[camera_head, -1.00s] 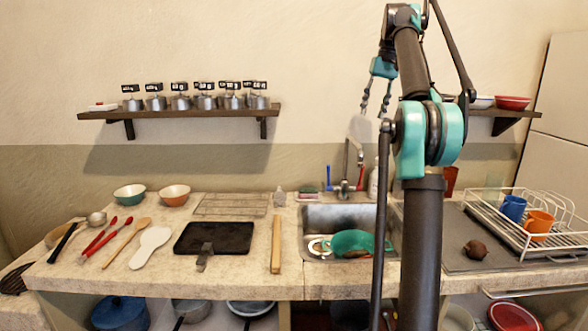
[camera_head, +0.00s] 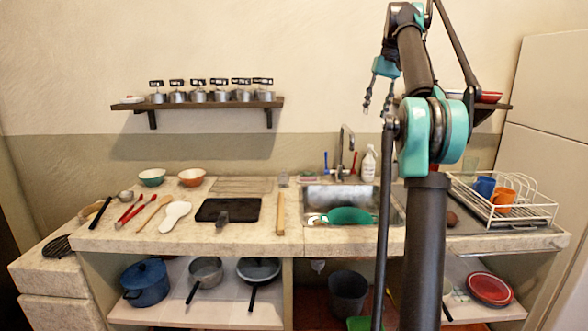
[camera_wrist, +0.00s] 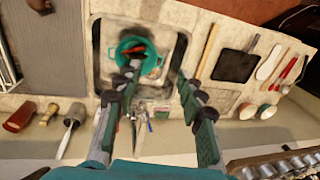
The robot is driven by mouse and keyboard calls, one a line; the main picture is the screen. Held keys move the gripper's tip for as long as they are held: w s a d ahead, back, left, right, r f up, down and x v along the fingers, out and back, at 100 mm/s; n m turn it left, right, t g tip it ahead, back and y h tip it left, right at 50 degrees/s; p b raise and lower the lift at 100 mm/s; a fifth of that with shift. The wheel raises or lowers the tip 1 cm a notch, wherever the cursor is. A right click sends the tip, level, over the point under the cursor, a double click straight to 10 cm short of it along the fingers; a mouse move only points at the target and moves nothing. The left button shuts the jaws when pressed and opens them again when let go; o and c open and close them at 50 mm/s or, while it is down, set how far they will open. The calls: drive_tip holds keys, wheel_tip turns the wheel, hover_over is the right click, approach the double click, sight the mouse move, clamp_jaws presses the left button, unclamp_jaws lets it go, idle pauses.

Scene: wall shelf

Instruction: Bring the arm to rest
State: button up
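My gripper (camera_head: 377,100) hangs at the end of my folded arm, high in the air in front of the wall and right of the wall shelf (camera_head: 200,104). In the wrist view my gripper (camera_wrist: 157,78) has its two fingers spread apart with nothing held between them. The sink and counter lie beyond the fingers, apart from them. My arm's dark upright link hides part of the counter and the right-hand shelf in the head view.
Several labelled metal canisters (camera_head: 219,95) stand on the wall shelf. A teal colander (camera_head: 349,215) sits in the sink (camera_head: 312,197). A white dish rack (camera_head: 530,214) with cups is at right. Pots and pans (camera_head: 147,283) stand below the counter.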

drive_tip(key=s+a+f+t, duration=0.1)
drive_tip(key=s+a+f, duration=0.15)
drive_tip(key=f, duration=0.65)
drive_tip(key=s+a+f+h, duration=0.1)
drive_tip(key=s+f, duration=0.3)
drive_tip(key=f, duration=0.5)
drive_tip(key=s+a+f+t, duration=0.15)
drive_tip(key=s+f, duration=0.25)
drive_tip(key=f, duration=0.4)
drive_tip(key=s+a+f+t+h, duration=0.1)
drive_tip(key=s+a+f, duration=0.1)
drive_tip(key=s+f, duration=2.1)
drive_tip(key=shift+s+t, duration=0.25)
drive_tip(key=shift+t, duration=0.1)
